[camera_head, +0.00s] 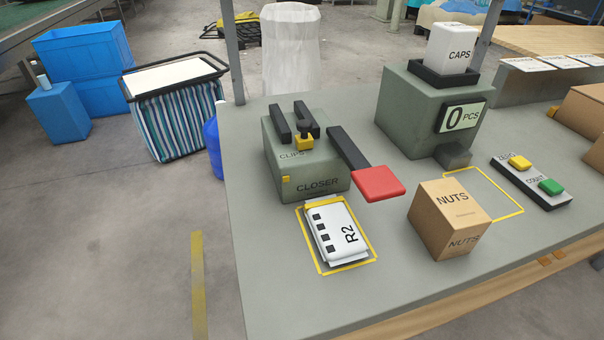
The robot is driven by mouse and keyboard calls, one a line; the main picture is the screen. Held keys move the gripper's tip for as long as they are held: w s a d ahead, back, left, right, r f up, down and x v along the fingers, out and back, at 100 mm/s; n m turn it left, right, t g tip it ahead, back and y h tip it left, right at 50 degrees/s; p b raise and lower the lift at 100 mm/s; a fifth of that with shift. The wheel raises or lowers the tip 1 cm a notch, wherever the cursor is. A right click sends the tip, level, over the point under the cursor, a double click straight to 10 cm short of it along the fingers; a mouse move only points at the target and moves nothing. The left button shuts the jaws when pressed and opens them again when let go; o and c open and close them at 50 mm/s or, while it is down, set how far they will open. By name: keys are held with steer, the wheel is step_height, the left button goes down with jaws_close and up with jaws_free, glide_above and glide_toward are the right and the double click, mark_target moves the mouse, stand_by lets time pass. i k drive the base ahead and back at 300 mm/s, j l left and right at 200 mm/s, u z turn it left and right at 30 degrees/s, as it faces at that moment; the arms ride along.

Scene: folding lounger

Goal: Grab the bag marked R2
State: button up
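The bag marked R2 (338,234) is a small white packet with black squares along its left side. It lies flat on the grey table (290,308), inside a yellow outlined rectangle, just in front of the green closer box (318,172). Its label reads sideways. Nothing covers the bag. My gripper does not show in this view.
The closer's black lever with a red pad (378,183) juts out right of the bag, above the table. A NUTS carton (450,218) stands further right. A green counting scale (428,112) with a CAPS box stands behind. The table's front left is clear.

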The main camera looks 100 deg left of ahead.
mark_target(338, 238)
steer(key=k+j+u, duration=0.95)
steer(key=k+j, duration=0.25)
steer(key=j, duration=0.15)
